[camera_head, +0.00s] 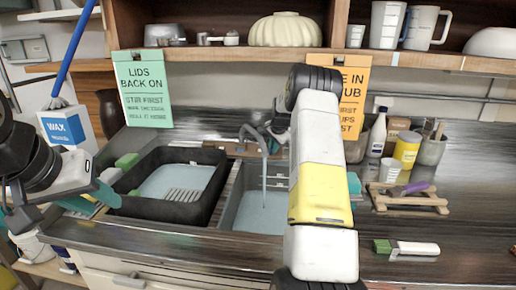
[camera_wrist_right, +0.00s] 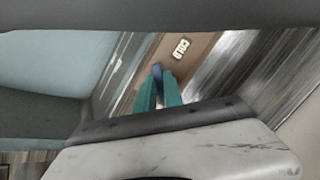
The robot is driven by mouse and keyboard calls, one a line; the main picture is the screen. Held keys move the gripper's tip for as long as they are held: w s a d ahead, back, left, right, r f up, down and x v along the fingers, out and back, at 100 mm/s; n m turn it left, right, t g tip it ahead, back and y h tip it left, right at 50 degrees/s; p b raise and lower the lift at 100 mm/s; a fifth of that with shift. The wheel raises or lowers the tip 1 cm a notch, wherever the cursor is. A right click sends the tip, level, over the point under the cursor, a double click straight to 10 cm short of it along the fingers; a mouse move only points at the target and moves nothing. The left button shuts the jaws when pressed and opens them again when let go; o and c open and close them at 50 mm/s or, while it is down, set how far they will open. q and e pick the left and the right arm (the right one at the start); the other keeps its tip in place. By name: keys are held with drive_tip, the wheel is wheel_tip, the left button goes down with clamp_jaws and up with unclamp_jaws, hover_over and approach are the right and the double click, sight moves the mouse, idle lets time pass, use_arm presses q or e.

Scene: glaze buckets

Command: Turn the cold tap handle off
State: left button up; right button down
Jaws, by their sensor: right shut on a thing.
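The metal tap (camera_head: 262,138) stands behind the sink, and a stream of water (camera_head: 264,184) falls from its spout into the right basin (camera_head: 232,195). In the right wrist view, the blue cold tap handle (camera_wrist_right: 157,70) sits between the teal fingertips of my right gripper (camera_wrist_right: 158,84), which is shut on it. A small label reading COLD (camera_wrist_right: 181,49) is on the brown strip beside the handle. My left gripper (camera_head: 92,202) is open and empty, left of the black tub.
The black tub (camera_head: 205,207) with a ribbed insert fills the left basin. A green sign (camera_head: 143,88) and an orange sign (camera_head: 356,90) hang above. Right of the sink are a wooden rack (camera_head: 410,208), bottles and a green-and-white block (camera_head: 407,248). The right counter front is mostly clear.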

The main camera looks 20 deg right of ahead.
drive_tip(key=m+t, duration=0.1)
drive_tip(key=m, duration=0.3)
drive_tip(key=shift+m, duration=0.3)
drive_tip(key=m, duration=0.4)
drive_tip(key=shift+t, duration=0.4)
drive_tip(key=c, duration=1.5)
unclamp_jaws()
drive_tip(key=shift+o, duration=0.2)
drive_tip(key=v, duration=0.7)
drive_tip(key=shift+s+r, duration=0.3)
